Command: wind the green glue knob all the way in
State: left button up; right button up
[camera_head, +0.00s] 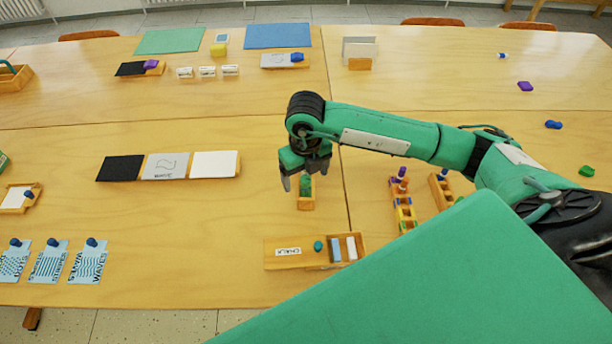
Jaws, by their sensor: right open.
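A small wooden holder (306,204) stands near the middle of the table with a green piece (306,186) in it, which looks like the green glue knob. My right gripper (306,180) points down over this holder. Its fingers are open, one to each side of the green piece in the picture. I cannot tell whether they touch it or are still above it. How far the knob is wound is too small to see. My left gripper is not in view.
A wooden chalk box (283,263) lies in front of the holder. Wooden racks (402,207) stand to the right, under my right arm. Black, grey and white panels (168,166) lie to the left. A small green piece (587,171) lies far right. Bare table surrounds the holder.

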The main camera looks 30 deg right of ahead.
jog(key=m+p, duration=0.1)
jog(key=m, duration=0.5)
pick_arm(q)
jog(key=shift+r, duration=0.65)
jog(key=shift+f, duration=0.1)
pick_arm(e)
jog(key=c, duration=1.5)
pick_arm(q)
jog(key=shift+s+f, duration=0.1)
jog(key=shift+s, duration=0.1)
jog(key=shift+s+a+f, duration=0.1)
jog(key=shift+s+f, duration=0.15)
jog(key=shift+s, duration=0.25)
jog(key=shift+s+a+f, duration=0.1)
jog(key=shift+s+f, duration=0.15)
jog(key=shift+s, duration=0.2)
